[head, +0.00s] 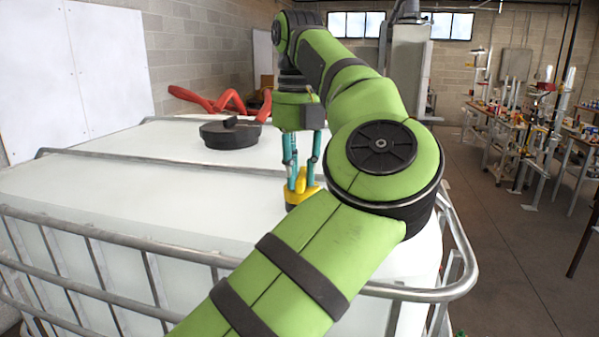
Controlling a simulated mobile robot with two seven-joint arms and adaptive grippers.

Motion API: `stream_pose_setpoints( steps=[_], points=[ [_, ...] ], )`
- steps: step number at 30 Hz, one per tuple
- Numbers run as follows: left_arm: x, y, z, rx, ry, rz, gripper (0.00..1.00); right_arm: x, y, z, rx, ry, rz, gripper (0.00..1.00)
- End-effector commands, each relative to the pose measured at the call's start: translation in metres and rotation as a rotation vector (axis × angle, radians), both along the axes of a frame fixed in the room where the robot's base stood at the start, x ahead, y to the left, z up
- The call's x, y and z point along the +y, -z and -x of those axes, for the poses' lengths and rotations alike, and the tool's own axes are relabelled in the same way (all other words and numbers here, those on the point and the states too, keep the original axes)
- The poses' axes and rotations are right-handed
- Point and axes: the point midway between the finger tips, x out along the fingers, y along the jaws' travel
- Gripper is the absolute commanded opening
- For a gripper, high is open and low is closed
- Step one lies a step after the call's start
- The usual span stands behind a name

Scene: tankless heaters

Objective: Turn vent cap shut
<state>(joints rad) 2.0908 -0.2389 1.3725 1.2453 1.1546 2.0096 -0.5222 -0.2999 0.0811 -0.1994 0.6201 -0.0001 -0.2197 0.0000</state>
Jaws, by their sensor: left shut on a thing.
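The vent cap (302,196) is a small yellow cap with a dark lower part, on the white top of a caged tank (120,195), near its right end. My left gripper (301,180) points down over the cap from above. Its teal fingers are shut on the yellow upper part of the cap. My green arm hides the tank top just right of the cap. How far the cap is turned cannot be told. My right gripper is not in view.
A larger round black lid (230,138) with a raised bar sits on the tank behind and left of the cap. Metal cage rails (170,252) run around and across the tank. Red bent parts (225,100) rise behind it. Workbenches (540,125) stand far right beyond open floor.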

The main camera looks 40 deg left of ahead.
Motion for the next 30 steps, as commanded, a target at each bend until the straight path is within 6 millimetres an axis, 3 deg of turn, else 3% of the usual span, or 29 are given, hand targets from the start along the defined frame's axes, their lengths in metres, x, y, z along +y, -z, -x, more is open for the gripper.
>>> stream_pose_setpoints(
  steps=[10, 25, 26, 27, 30],
  points=[
    [0.0008, 0.0022, -0.0002, 0.004, 0.126, 0.004, 0.0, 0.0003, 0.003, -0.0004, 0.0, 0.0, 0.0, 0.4],
    [0.0006, 0.002, -0.0003, 0.004, 0.145, 0.004, 0.0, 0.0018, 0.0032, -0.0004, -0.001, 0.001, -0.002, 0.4],
    [0.0007, 0.002, -0.0003, 0.004, 0.145, 0.004, 0.29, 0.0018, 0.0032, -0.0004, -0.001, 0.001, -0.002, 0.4],
    [0.0006, 0.002, -0.0003, 0.004, 0.145, 0.004, 0.45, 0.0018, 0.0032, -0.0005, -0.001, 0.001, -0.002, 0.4],
    [0.0007, 0.0016, -0.0003, 0.003, 0.144, 0.003, 0.49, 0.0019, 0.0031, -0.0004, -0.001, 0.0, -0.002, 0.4]
  ],
)
